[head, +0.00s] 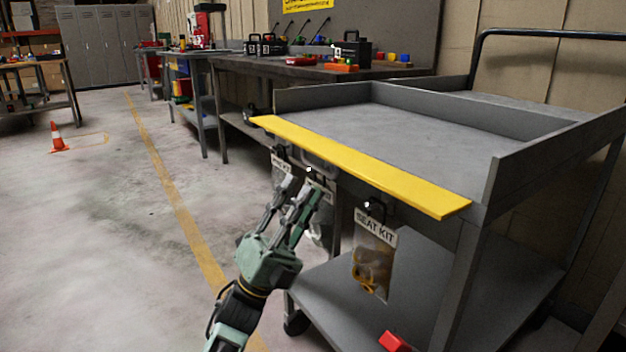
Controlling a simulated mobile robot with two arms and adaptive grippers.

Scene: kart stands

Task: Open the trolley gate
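The grey trolley (430,130) stands at the right, with upright walls around its top tray. Its yellow gate (360,165) runs along the near-left edge. The gate looks folded down, roughly level with the tray floor and sticking outward, not upright like the walls. My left gripper (298,188) is just below and in front of the gate's middle, fingers pointing up. The two fingers are apart with nothing clear between them; contact with the gate cannot be told. My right gripper is out of view.
A bag labelled seat kit (374,255) hangs below the gate, with other bags partly hidden behind my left gripper. A red object (394,341) lies on the lower shelf. A workbench (300,68) stands behind. The floor at left is open, with a cone (57,138).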

